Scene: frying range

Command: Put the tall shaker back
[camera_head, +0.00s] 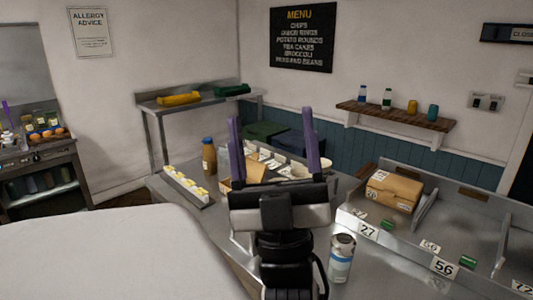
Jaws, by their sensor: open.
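A tall shaker (341,257) with a grey metallic top and a white and blue body stands upright on the steel counter, at the lower middle right. My gripper (271,115) is in the middle of the view, its two purple fingers pointing up and spread wide apart. Nothing shows between the fingers. The shaker is to the right of my arm, apart from the fingers. A brown wooden wall shelf (395,115) at the upper right holds two small bottles, a yellow container and a teal one, with bare wood between them.
A brown bottle (208,157) and a tray of small cartons (187,187) stand left of my gripper. A cardboard box (394,190) sits in the numbered steel bays at right. A steel side table (200,103) with yellow and green items is behind.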

